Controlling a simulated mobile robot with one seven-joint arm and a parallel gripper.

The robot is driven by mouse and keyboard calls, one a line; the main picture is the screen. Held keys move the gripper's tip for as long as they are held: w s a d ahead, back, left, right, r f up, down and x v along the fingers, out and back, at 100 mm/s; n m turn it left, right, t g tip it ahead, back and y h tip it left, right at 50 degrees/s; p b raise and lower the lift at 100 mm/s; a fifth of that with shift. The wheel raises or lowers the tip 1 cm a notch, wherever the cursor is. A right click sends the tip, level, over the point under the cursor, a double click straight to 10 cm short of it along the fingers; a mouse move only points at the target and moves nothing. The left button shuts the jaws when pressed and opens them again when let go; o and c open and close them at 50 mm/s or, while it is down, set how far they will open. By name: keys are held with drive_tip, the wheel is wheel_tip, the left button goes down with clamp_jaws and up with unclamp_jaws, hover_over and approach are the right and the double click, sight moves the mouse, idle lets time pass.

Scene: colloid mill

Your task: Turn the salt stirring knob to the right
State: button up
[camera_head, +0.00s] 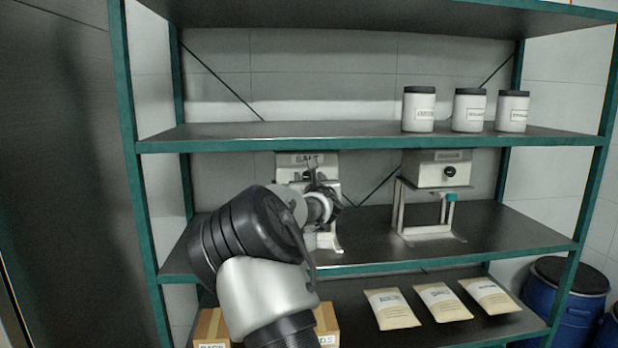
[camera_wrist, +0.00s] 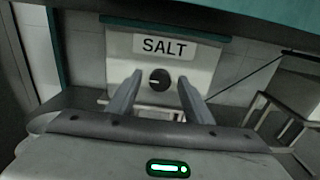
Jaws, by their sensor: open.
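The salt stirring knob (camera_wrist: 160,79) is a dark round knob with a light pointer mark, on the pale front of the salt machine under a "SALT" label. In the wrist view the mark lies toward the left of the knob. My gripper (camera_wrist: 159,92) is open, with one finger to each side of the knob, and I see a gap between each finger and the knob. Whether the fingertips reach its depth I cannot tell. In the head view the salt machine (camera_head: 305,160) stands on the middle shelf, and my arm hides its knob and much of its front.
A second machine (camera_head: 437,170) with a black knob stands to the right on the same shelf. Three white jars (camera_head: 418,109) stand on the shelf above. Paper bags (camera_head: 391,309) and cardboard boxes lie below. Blue barrels (camera_head: 566,290) stand at the right.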

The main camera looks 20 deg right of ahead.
drive_tip(key=shift+w+d, duration=0.1)
drive_tip(key=shift+w, duration=0.15)
drive_tip(key=c, duration=1)
